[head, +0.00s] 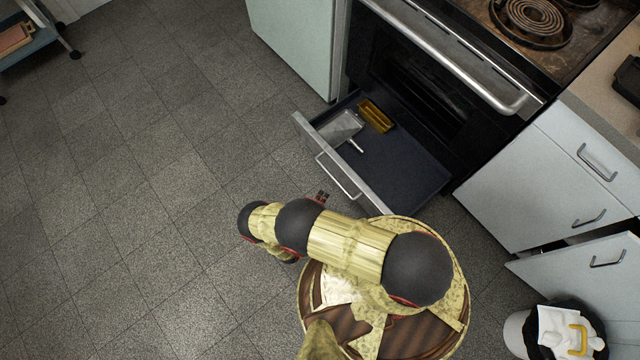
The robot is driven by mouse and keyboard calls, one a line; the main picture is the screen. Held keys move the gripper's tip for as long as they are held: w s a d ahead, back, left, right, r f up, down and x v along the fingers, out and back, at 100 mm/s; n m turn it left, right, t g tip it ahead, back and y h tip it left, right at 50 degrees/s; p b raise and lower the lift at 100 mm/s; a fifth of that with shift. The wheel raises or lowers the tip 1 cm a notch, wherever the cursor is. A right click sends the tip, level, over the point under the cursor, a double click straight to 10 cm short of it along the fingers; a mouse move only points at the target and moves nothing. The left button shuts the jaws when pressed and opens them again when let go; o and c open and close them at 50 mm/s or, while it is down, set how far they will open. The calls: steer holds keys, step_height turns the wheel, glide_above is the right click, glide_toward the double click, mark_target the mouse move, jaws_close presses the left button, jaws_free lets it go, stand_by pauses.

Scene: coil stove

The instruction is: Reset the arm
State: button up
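My arm, with cream sleeves and dark joints, is folded over my round base at the bottom middle of the head view. A small dark part that looks like my gripper (322,197) pokes out just behind the arm, short of the drawer front. The rest of it is hidden by the arm, so I cannot tell whether it is open or shut, or whether it holds anything.
The drawer (405,180) under the coil stove (450,60) is pulled out, holding a grey metal pan (342,128) and a yellow dish (376,116). A cabinet door (590,268) stands open at right, near a bin (518,333). The floor (130,190) at left is clear.

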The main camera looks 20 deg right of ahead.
stand_by(0.3)
steer(key=s+d+r+m+g+h, duration=0.35)
steer(key=s+d+m+g, duration=0.25)
steer(key=s+m, duration=0.35)
steer(key=w+a+r+m+g+y+p, duration=0.1)
steer(key=a+r+m+g+y, duration=0.25)
steer(key=r+m, duration=0.75)
steer(key=w+a+r+m+g+y+p, duration=0.1)
steer(key=a+r+m+g+y, duration=0.25)
steer(key=r, duration=1.45)
steer(key=w+a+r+m+g+y+p, duration=0.1)
steer(key=a+r+m+g+y, duration=0.2)
steer(key=r+m, duration=0.9)
steer(key=s+d+r+m+t+y+p, duration=0.1)
steer(key=s+d+r+m+t, duration=0.1)
steer(key=r, duration=1.1)
steer(key=s+d+r+m+t+y+p, duration=0.1)
steer(key=s+d+r+m+t+y, duration=0.1)
steer(key=r, duration=1.2)
steer(key=s+d+r+m+t+y+p, duration=0.1)
steer(key=d+r+m+t, duration=0.3)
steer(key=r, duration=0.9)
steer(key=shift+s+d+r+t+y+p, duration=0.35)
steer(key=shift+s+d+t+p, duration=0.25)
steer(key=shift+t, duration=0.4)
